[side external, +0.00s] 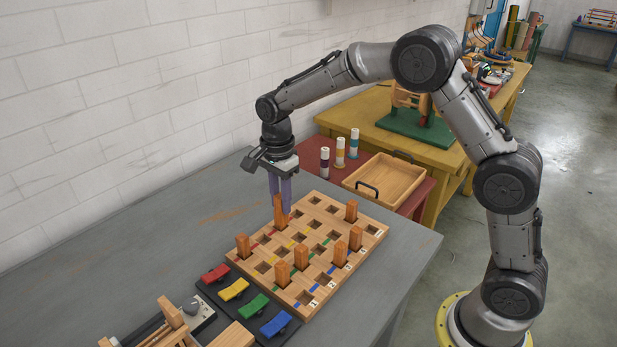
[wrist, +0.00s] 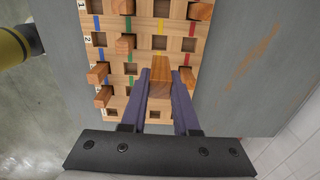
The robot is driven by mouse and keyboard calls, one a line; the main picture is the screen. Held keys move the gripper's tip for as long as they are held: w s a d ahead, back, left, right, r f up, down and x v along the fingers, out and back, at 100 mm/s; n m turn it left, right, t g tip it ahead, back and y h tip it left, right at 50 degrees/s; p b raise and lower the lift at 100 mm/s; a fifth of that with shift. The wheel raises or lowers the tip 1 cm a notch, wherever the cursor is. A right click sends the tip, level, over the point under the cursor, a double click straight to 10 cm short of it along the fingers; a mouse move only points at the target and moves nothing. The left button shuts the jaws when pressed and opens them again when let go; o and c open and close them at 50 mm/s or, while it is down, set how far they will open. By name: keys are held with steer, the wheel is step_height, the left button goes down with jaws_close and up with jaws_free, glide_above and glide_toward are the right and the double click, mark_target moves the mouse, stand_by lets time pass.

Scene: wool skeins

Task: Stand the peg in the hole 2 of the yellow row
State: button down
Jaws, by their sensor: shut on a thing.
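My gripper (side external: 280,195) points down over the wooden board (side external: 318,227) and is shut on an orange-brown wooden peg (side external: 279,212). In the wrist view the peg (wrist: 160,76) is between the two purple fingers (wrist: 161,98), over the line of holes with yellow marks. It looks upright in the side view. I cannot tell whether its lower end is above the board or in a hole. The board has rows of square holes marked red, yellow, green and blue, with numbers along one edge. In the wrist view a yellow-row hole (wrist: 159,42) is empty beyond the peg.
Several other pegs stand in the board, including one (side external: 243,245) at the near left corner. One peg (wrist: 187,78) is close beside the right finger in the wrist view. Coloured blocks (side external: 247,302) line the board's near side. A wooden tray (side external: 385,182) stands beyond.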

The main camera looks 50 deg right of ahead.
mark_target(280, 225)
steer(key=shift+s+a+f, duration=0.1)
steer(key=shift+a+f, duration=0.3)
steer(key=shift+a, duration=0.2)
steer(key=shift+f, duration=3.5)
steer(key=shift+f, duration=1.6)
steer(key=c, duration=0.6)
jaws_free()
steer(key=shift+o, duration=0.4)
steer(key=o, duration=0.3)
steer(key=shift+o, duration=0.2)
steer(key=shift+r, duration=3.75)
